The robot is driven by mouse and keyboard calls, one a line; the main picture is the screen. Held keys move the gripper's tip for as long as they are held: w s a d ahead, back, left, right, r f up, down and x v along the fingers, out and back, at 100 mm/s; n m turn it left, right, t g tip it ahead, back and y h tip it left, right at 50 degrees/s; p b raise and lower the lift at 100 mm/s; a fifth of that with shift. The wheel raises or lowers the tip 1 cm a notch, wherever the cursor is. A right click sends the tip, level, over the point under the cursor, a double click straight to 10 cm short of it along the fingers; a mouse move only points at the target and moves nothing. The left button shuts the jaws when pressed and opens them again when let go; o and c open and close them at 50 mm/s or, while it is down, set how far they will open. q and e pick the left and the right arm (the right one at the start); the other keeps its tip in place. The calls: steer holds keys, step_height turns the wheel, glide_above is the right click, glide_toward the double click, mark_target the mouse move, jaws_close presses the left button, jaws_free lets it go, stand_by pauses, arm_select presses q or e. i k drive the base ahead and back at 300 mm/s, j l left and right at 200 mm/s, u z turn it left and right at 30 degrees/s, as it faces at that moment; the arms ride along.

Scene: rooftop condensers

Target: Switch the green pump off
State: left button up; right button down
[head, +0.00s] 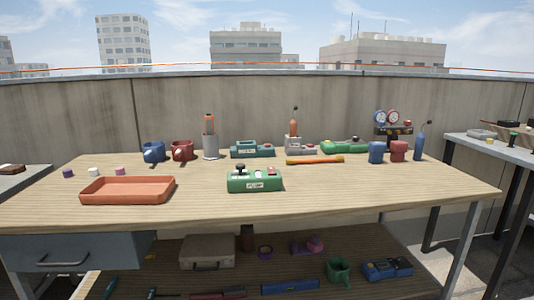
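A green pump (254,183) stands on the wooden workbench near its front middle. It has a white label on its front, a black knob on its top left and a small red and white part on its top right. The switch position is too small to tell. A second green device (344,147) with a red part stands further back on the right. Neither of my grippers shows in the head view.
An orange tray (127,197) lies left of the front pump. Bare bench top surrounds the front pump.

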mark_target(271, 171)
steer(key=i+j+z, duration=0.1)
steer(key=i+j, duration=0.15)
steer(key=i+j+z, duration=0.1)
steer(key=j, duration=0.3)
steer(key=i+j, duration=0.3)
steer(key=i+j+z, duration=0.15)
steer(key=j, duration=0.3)
steer(key=i+j+z, duration=0.1)
steer(key=i+j, duration=0.15)
steer(key=i+j+z, duration=0.1)
steer(key=j, duration=0.4)
